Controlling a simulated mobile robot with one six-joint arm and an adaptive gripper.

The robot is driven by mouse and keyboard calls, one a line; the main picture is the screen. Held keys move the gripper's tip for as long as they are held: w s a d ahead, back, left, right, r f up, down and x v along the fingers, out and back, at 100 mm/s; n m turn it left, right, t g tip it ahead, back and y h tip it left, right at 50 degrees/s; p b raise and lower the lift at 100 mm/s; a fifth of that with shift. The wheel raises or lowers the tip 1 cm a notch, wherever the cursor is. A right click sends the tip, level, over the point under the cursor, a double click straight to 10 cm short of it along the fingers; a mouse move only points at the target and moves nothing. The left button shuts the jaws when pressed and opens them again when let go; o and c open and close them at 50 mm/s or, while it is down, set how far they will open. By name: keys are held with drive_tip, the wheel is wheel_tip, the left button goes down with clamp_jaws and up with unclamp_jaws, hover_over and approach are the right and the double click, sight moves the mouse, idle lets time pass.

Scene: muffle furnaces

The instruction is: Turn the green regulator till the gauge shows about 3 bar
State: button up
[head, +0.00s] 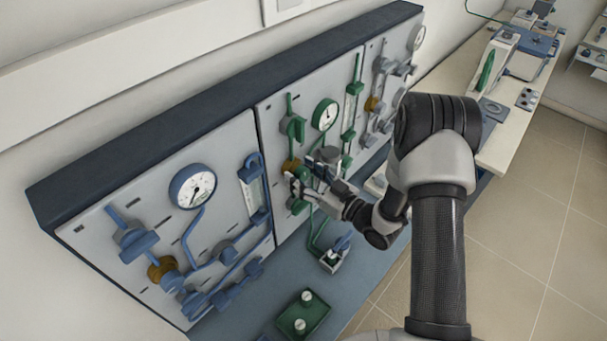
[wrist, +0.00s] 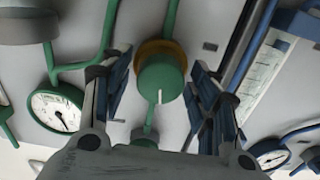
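The green regulator knob (wrist: 160,80) has a white mark on its face and a brass collar behind it. In the wrist view it sits between the two fingers of my gripper (wrist: 158,88), which is open with gaps on both sides. In the head view my gripper (head: 303,174) is at the middle panel and hides most of the knob; the brass collar (head: 290,165) shows beside it. The green-rimmed gauge (head: 324,114) is above and right of my gripper; it also shows at the left of the wrist view (wrist: 56,110). Its reading is too small to tell.
A panel with blue pipes and a blue-rimmed gauge (head: 192,186) is to the left. A grey-piped panel (head: 388,75) is to the right. Green pipes and a flowmeter (head: 350,110) surround the regulator. A green tray (head: 303,315) stands on the blue bench below.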

drive_tip(key=c, duration=0.9)
drive_tip(key=shift+m+b, duration=0.45)
drive_tip(key=shift+m, duration=0.85)
drive_tip(key=o, duration=1.1)
drive_tip(key=v, duration=1.2)
